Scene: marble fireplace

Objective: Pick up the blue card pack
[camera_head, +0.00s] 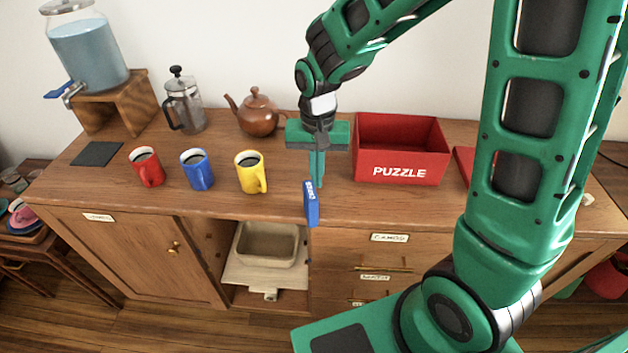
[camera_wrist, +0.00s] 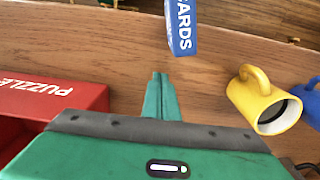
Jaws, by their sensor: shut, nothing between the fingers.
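The blue card pack (camera_head: 311,205), with white lettering on one face, is at the front edge of the wooden cabinet top (camera_head: 215,205). I cannot tell whether it overhangs the edge. In the wrist view the pack (camera_wrist: 182,30) is cut by the top of the picture, just beyond my fingertips and slightly to the right. My gripper (camera_head: 318,184) points down, just behind the pack. Its fingers are shut with nothing between them; in the wrist view the gripper (camera_wrist: 160,74) shows its fingertips together, apart from the pack.
A red puzzle box (camera_head: 400,172) stands to the right of my gripper. The yellow mug (camera_head: 250,174), blue mug (camera_head: 197,172) and red mug (camera_head: 146,168) stand to the left. A teapot (camera_head: 258,115), a French press (camera_head: 184,105) and a drink dispenser (camera_head: 88,55) are behind.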

